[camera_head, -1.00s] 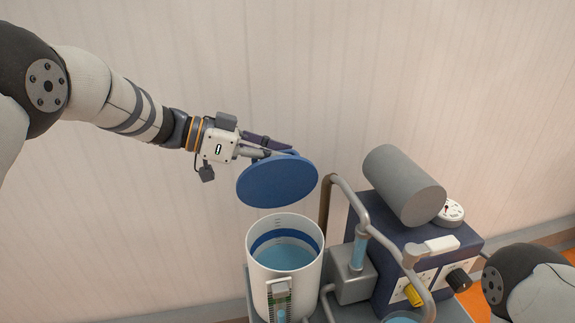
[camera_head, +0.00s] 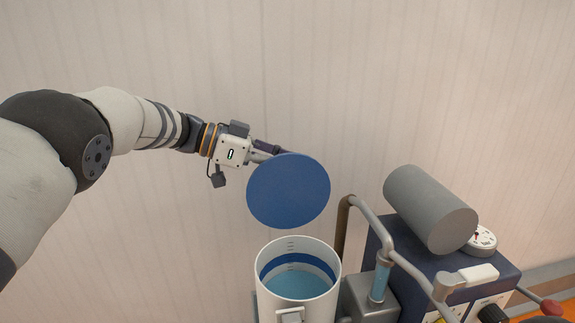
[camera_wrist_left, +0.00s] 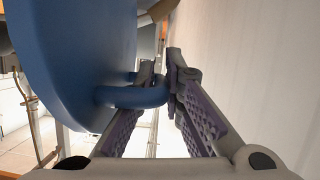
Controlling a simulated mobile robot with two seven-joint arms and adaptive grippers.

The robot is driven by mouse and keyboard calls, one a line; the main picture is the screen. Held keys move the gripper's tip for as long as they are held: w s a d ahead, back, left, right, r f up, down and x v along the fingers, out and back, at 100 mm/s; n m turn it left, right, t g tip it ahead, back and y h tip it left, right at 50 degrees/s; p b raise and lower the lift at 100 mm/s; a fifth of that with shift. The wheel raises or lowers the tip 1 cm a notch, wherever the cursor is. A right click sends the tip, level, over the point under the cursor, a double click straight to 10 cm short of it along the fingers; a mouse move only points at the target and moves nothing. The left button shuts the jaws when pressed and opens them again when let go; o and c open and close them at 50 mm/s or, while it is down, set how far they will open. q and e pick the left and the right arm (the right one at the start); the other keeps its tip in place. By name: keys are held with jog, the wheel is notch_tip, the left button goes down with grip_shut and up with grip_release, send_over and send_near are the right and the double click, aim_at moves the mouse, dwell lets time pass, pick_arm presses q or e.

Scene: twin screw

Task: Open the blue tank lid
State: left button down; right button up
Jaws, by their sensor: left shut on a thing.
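The blue round lid (camera_head: 289,191) is in the air above the white tank (camera_head: 265,291), clear of its rim and tilted with its flat underside toward the head camera. The tank stands open with blue liquid (camera_head: 297,284) inside. My left gripper (camera_head: 270,151) is at the lid's upper left edge, partly hidden behind the lid. In the left wrist view the lid (camera_wrist_left: 70,50) fills the left side, and its blue handle (camera_wrist_left: 135,96) lies between the purple-padded fingers of my left gripper (camera_wrist_left: 158,97), which is shut on it. My right gripper is not in view.
Right of the tank is a dark blue machine (camera_head: 412,266) with a grey cylinder (camera_head: 430,208), a white dial (camera_head: 483,241) and grey pipes (camera_head: 375,224). A plain wall (camera_head: 330,70) is behind. The space left of the tank looks clear.

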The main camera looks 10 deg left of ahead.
pick_arm(q)
jog(key=shift+w+r, duration=0.1)
jog(key=shift+r, duration=0.1)
jog(key=c, duration=2)
grip_release()
jog(key=shift+o, duration=0.2)
jog(key=shift+f, duration=0.1)
jog(key=v, duration=1.2)
